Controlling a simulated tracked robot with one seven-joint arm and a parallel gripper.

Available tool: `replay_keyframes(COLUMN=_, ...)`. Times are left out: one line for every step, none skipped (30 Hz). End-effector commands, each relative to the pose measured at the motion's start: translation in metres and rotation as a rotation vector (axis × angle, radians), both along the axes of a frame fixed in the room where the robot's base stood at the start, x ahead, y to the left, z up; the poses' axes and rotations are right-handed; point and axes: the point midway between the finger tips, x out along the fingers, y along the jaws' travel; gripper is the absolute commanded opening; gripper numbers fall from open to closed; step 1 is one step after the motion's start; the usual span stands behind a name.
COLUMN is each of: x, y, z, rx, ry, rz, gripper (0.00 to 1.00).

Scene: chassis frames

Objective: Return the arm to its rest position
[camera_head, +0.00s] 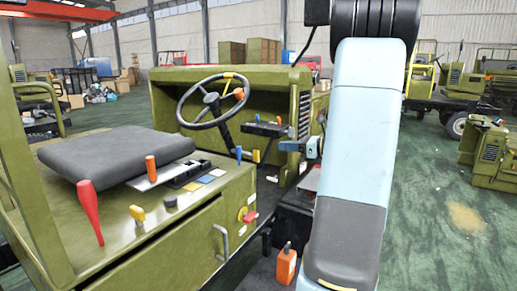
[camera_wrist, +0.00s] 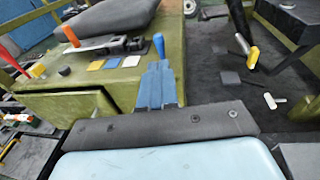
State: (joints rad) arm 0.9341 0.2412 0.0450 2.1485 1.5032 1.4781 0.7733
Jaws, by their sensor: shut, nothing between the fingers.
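My gripper (camera_wrist: 157,70) shows in the wrist view as two blue fingers side by side, shut, with nothing between them. A blue-knobbed lever (camera_wrist: 159,44) of the vehicle appears just beyond the fingertips; I cannot tell the gap. In the head view my light blue arm (camera_head: 355,140) hangs down the right of centre, in front of the olive vehicle. Small blue parts beside the arm may belong to my gripper, but it is mostly hidden there.
The olive vehicle has a steering wheel (camera_head: 213,100), a black seat (camera_head: 118,152), a red lever (camera_head: 90,208) and an orange-topped lever (camera_head: 151,168). A red knob (camera_head: 250,216) juts from its side. Green floor (camera_head: 430,225) is open on the right.

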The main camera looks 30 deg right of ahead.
Motion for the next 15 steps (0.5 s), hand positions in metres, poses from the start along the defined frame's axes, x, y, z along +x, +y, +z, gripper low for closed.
replay_keyframes(x=0.000, y=0.000, z=0.000, rx=0.000, ry=0.000, rz=0.000, gripper=0.00)
replay_keyframes(x=0.000, y=0.000, z=0.000, rx=0.000, ry=0.000, rz=0.000, gripper=0.00)
replay_keyframes(x=0.000, y=0.000, z=0.000, rx=0.000, ry=0.000, rz=0.000, gripper=0.00)
replay_keyframes(x=0.000, y=0.000, z=0.000, rx=0.000, ry=0.000, rz=0.000, gripper=0.00)
replay_keyframes(x=0.000, y=0.001, z=0.000, rx=-0.002, ry=0.000, rz=0.001, gripper=0.00)
replay_keyframes(x=0.000, y=0.003, z=0.001, rx=-0.009, ry=0.001, rz=0.007, gripper=0.00)
replay_keyframes(x=0.000, y=0.007, z=0.001, rx=-0.019, ry=0.002, rz=0.015, gripper=0.00)
replay_keyframes(x=-0.001, y=0.012, z=0.002, rx=-0.032, ry=0.003, rz=0.026, gripper=0.00)
replay_keyframes(x=-0.002, y=0.022, z=0.003, rx=-0.059, ry=0.006, rz=0.049, gripper=0.00)
replay_keyframes(x=-0.003, y=0.031, z=0.004, rx=-0.086, ry=0.006, rz=0.071, gripper=0.00)
replay_keyframes(x=-0.004, y=0.042, z=0.005, rx=-0.117, ry=0.008, rz=0.097, gripper=0.00)
replay_keyframes(x=-0.007, y=0.058, z=0.007, rx=-0.169, ry=0.010, rz=0.137, gripper=0.00)
replay_keyframes(x=-0.010, y=0.071, z=0.008, rx=-0.209, ry=0.010, rz=0.170, gripper=0.00)
replay_keyframes(x=-0.013, y=0.085, z=0.008, rx=-0.255, ry=0.011, rz=0.206, gripper=0.00)
replay_keyframes(x=-0.019, y=0.102, z=0.009, rx=-0.317, ry=0.007, rz=0.255, gripper=0.00)
